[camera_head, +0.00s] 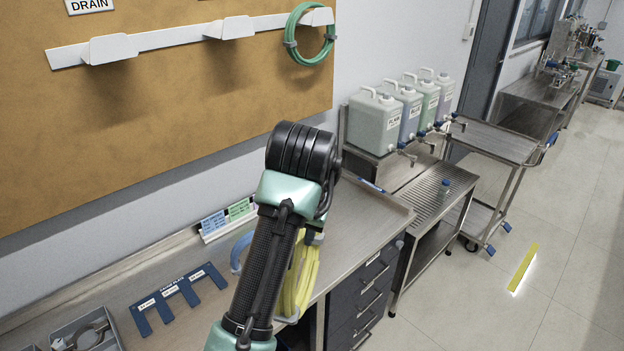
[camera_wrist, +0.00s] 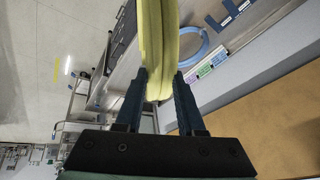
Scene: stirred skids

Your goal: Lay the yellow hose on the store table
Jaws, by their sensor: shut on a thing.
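The yellow hose (camera_head: 304,277) is a coiled loop hanging below my wrist, in front of the steel table's front edge in the head view. In the wrist view the hose (camera_wrist: 155,40) passes between the two dark fingers of my gripper (camera_wrist: 160,80), which is shut on it. My arm hides part of the hose and most of the gripper in the head view. The steel table (camera_head: 365,215) with dark drawers runs along the wall beneath and behind the hose. I cannot tell whether the hose touches it.
A blue hose coil (camera_wrist: 183,45) lies on the table near blue and green label cards (camera_head: 228,217). A dark blue forked plate (camera_head: 178,292) lies to the left. A green hose (camera_head: 310,35) hangs on the wall rail. Canisters (camera_head: 375,122) stand beyond, beside a trolley (camera_head: 490,140).

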